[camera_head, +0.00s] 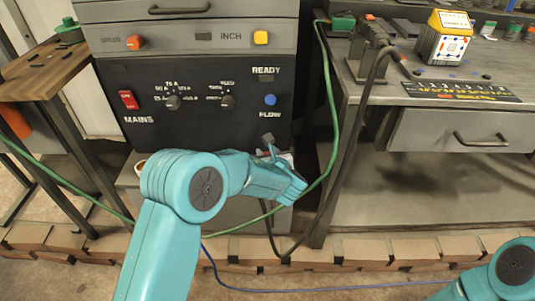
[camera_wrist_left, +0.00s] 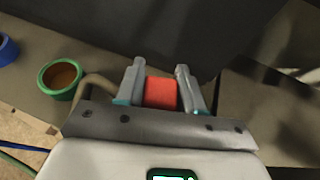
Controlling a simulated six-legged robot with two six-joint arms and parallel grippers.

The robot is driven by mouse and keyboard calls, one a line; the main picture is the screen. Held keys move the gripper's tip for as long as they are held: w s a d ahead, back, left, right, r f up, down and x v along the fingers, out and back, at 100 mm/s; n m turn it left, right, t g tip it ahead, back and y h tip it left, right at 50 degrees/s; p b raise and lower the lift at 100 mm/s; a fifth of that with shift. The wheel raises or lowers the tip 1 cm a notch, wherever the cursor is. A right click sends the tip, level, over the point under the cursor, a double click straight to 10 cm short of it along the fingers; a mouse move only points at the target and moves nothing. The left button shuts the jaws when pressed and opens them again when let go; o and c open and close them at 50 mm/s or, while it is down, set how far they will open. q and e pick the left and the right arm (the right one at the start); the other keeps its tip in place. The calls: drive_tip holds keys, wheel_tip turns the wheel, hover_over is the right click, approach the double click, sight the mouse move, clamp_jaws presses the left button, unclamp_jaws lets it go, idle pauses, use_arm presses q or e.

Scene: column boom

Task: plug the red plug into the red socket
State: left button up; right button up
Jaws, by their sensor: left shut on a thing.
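My left gripper (camera_head: 269,146) is in front of the lower part of the dark machine panel, in the head view. In the left wrist view its two grey fingers (camera_wrist_left: 161,88) are shut on the red plug (camera_wrist_left: 160,93), one finger on each side. The plug shows as a red block; its front end is hard to make out. In the head view the plug cannot be told apart clearly from the gripper. I cannot make out a red socket in either view. My right gripper is out of the picture; only part of that arm shows at the lower right.
A green-rimmed round opening (camera_wrist_left: 62,79) and a blue-rimmed one (camera_wrist_left: 6,49) lie left of the gripper in the wrist view. The machine panel (camera_head: 190,128) has a red mains switch (camera_head: 129,100). A dark cable (camera_head: 343,160) and green cable hang beside the workbench (camera_head: 360,92).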

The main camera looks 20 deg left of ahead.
use_arm(q)
drive_tip(key=shift+f, duration=0.2)
drive_tip(key=o, duration=0.8)
drive_tip(key=v, duration=1.1)
drive_tip(key=shift+p, duration=0.3)
